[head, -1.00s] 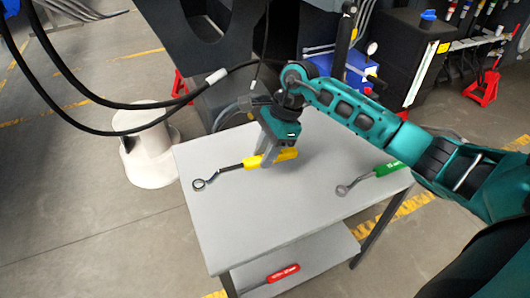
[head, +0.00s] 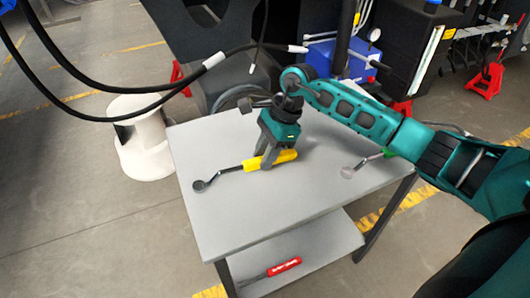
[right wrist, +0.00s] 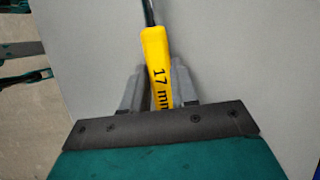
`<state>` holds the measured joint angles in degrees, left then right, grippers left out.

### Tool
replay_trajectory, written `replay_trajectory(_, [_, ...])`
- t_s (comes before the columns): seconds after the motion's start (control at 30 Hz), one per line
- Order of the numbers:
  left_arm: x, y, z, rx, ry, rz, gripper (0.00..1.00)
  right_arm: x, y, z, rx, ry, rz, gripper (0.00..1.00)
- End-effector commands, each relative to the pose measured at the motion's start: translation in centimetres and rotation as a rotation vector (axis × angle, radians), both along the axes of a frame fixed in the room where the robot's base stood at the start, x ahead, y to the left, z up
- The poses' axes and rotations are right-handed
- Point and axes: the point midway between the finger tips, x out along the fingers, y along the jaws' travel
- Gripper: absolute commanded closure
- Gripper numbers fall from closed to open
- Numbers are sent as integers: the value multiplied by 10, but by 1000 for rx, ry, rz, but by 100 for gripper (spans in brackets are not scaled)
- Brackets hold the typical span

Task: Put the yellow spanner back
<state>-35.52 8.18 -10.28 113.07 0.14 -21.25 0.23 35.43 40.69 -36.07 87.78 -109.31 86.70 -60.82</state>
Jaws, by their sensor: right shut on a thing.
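The yellow spanner (head: 254,164) has a yellow handle and a dark shaft with a ring end pointing left. It is at the grey table top (head: 260,210). My right gripper (head: 267,163) points down and is shut on the yellow handle. In the right wrist view the handle (right wrist: 157,62), marked "17 mm", sits between the two fingers (right wrist: 158,92). I cannot tell whether the spanner touches the table or is just above it. My left gripper is not in view.
A green-handled spanner (head: 349,172) lies on the table's right side, partly hidden by my right arm. A red-handled tool (head: 284,267) lies on the lower shelf. A white stool (head: 142,140) stands left of the table. Black hoses (head: 120,103) hang at upper left. The table's front is clear.

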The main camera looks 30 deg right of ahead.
Motion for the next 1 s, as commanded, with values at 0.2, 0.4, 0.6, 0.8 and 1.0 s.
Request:
replay_trajectory(0.2, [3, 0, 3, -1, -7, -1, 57, 0, 0, 1, 1, -2, -1, 100])
replay_trajectory(0.4, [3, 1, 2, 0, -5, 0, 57, 0, 0, 0, 0, -1, 0, 59])
replay_trajectory(0.6, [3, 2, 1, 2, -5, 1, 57, 0, 0, 0, 0, -1, 0, 42])
replay_trajectory(0.8, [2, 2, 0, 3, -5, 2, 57, 0, 0, 0, -1, 1, 0, 42])
replay_trajectory(1.0, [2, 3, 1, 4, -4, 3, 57, 1, -8, 17, -3, -4, -1, 42])
